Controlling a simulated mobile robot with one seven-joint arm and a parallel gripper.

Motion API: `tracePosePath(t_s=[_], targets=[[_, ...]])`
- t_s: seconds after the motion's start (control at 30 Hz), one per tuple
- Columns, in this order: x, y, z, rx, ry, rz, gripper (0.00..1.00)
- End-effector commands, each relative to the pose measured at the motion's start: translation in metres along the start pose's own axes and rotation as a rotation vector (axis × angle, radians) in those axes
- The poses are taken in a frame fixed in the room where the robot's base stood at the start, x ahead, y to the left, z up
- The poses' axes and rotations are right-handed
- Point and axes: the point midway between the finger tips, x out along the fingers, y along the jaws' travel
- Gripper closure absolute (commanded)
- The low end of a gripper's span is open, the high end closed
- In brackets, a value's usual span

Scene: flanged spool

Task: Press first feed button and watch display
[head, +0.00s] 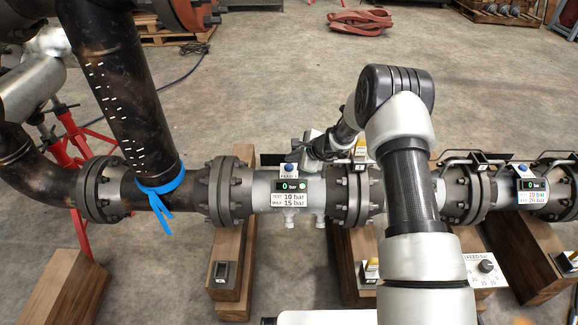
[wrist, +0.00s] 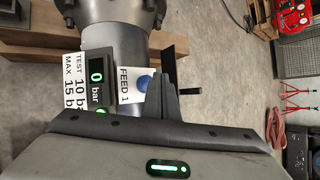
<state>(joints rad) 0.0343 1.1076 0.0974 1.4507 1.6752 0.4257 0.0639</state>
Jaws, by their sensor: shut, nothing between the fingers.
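The first feed button is a blue dome (head: 289,168) on top of the pipe spool. In the wrist view the blue button (wrist: 145,83) sits beside a white FEED 1 label (wrist: 124,84), partly hidden by my fingers. Its display (head: 289,186) reads 0 bar, with a green light beside it; the display also shows in the wrist view (wrist: 97,76). The plate below reads TEST 10 bar, MAX 15 bar. My gripper (wrist: 163,84) is shut and empty, its tips close beside the button. I cannot tell whether they touch it. In the head view my gripper (head: 312,142) is just behind the button.
A second display (head: 529,185) with a blue button stands on the spool at right, also reading 0. A feed box with a dial (head: 486,267) sits front right. Bolted flanges (head: 228,190) flank the spool. A blue strap (head: 162,186) hangs at left. Wooden beams (head: 232,262) lie below.

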Motion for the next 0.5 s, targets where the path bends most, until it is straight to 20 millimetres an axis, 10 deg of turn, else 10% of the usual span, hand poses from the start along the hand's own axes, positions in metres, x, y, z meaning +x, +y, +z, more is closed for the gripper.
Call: tracePosePath(t_s=[0.5], targets=[[-0.032,-0.023,0.024,0.000,0.000,0.000,1.00]])
